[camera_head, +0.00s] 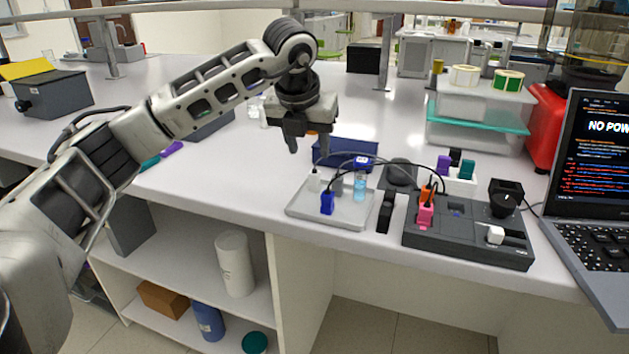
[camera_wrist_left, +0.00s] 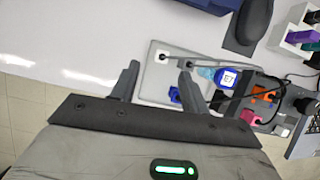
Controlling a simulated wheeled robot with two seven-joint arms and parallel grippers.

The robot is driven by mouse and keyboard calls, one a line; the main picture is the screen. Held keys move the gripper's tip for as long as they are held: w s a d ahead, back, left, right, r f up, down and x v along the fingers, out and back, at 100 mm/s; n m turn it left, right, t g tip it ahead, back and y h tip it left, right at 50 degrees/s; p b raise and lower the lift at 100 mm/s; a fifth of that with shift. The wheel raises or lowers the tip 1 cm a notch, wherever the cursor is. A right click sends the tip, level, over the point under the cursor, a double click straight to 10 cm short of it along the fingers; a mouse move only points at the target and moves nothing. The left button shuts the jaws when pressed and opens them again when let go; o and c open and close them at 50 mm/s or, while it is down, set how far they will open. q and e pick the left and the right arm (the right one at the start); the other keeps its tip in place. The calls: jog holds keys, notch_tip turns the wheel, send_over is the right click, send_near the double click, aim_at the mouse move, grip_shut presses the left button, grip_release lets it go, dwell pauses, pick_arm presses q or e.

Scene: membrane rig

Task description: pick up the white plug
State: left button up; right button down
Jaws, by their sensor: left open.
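A white plug (camera_head: 314,182) stands on the grey tray (camera_head: 345,219), at its back left, with a thin dark cable at its top. In the left wrist view the white plug (camera_wrist_left: 161,57) shows from above, in line with the gap between the fingertips. My left gripper (camera_head: 309,150) is open and empty, pointing down above the tray's back left part, over the plug and apart from it. Its fingers also show in the left wrist view (camera_wrist_left: 160,65). A second small white piece (camera_head: 495,235) sits on the dark box (camera_head: 465,245). My right gripper is not in view.
A blue plug (camera_head: 327,202) and a light-blue vial (camera_head: 360,187) stand on the tray. A dark blue bin (camera_head: 345,152) stands behind. Cables arch over the tray to orange and pink plugs (camera_head: 426,215). A laptop (camera_head: 595,200) is at right. The table left of the tray is clear.

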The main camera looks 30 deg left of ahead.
aim_at(314, 171)
pick_arm(q)
jog(key=shift+d+p+x, duration=0.15)
jog(key=shift+x, duration=1.6)
jog(key=shift+d+p+x, duration=0.1)
jog(key=shift+p+x, duration=0.05)
jog(key=shift+x, duration=1.65)
jog(key=shift+s, duration=0.15)
grip_shut()
